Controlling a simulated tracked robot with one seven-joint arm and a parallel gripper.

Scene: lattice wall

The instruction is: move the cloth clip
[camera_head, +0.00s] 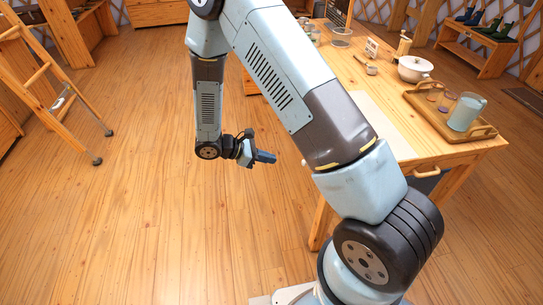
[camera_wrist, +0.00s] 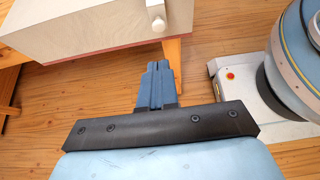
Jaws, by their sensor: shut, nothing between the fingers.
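I cannot make out a cloth clip for certain in either view. My gripper (camera_head: 265,157) hangs to the left of the wooden table (camera_head: 440,153), over open floor. In the wrist view my gripper (camera_wrist: 157,68) shows its two blue fingers pressed together, with nothing between them. A small pale and dark object (camera_head: 62,100) is at the ladder on the left, too small to identify. Small items at the table's far end are also too small to tell apart.
On the table are a wooden tray (camera_head: 421,109) with a pale blue cup (camera_head: 466,111), a white lidded pot (camera_head: 414,69) and a wooden figure-like object (camera_head: 403,45). A wooden ladder (camera_head: 38,76) stands left. A shoe bench (camera_head: 470,48) is far right. The floor between is clear.

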